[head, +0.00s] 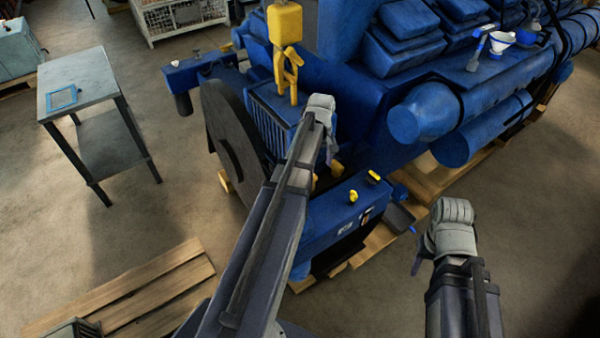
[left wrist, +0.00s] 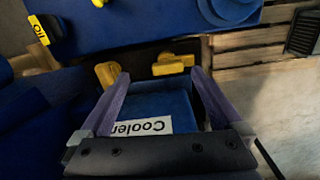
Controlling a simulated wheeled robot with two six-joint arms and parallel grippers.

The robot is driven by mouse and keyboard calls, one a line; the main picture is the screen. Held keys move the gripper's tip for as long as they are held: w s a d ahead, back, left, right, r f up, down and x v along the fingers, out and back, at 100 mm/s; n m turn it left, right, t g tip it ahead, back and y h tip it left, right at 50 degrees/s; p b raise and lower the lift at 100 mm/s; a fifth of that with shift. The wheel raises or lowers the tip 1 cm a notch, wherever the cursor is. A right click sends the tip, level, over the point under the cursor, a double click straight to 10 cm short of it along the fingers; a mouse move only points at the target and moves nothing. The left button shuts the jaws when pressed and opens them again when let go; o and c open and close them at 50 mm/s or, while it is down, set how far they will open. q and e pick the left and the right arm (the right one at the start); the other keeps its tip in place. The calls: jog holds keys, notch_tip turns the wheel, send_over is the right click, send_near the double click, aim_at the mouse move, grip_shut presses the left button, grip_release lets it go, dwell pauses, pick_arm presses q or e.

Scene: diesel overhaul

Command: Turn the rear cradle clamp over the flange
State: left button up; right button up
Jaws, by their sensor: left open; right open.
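In the left wrist view, my left gripper (left wrist: 160,74) is open, its two fingers spread above a blue block labelled "Cooler" (left wrist: 160,100). Two yellow clamp-like pieces, one on the left (left wrist: 107,73) and one on the right (left wrist: 172,64), lie at the block's far edge, near the fingertips. I cannot tell which is the rear clamp or whether either lies over a flange. In the head view, my left gripper (head: 330,150) is beside the blue engine, mostly hidden by its own arm. My right gripper (head: 416,262) is open, right of the engine and apart from it.
A yellow crane hook (head: 286,60) hangs over the engine (head: 345,75) beside a large dark flywheel (head: 232,140). A blue box (head: 325,228) with yellow caps sits in front. A grey table (head: 85,80) stands left.

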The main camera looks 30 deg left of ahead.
pick_arm(q)
jog(key=shift+s+a+r+n, duration=0.1)
jog(key=shift+a+r+n, duration=0.15)
jog(key=shift+a, duration=0.35)
jog(key=shift+s+a+r+n, duration=0.1)
jog(key=shift+a+n, duration=0.15)
jog(key=shift+a, duration=0.35)
jog(key=shift+w+f, duration=0.1)
jog(key=shift+f, duration=0.2)
notch_tip(320, 180, down, 7)
jog(key=b, duration=0.7)
jog(key=shift+f+b, duration=0.2)
jog(key=shift+b, duration=0.2)
jog(key=shift+c, duration=0.2)
jog(key=c, duration=1.3)
jog(key=shift+c, duration=0.2)
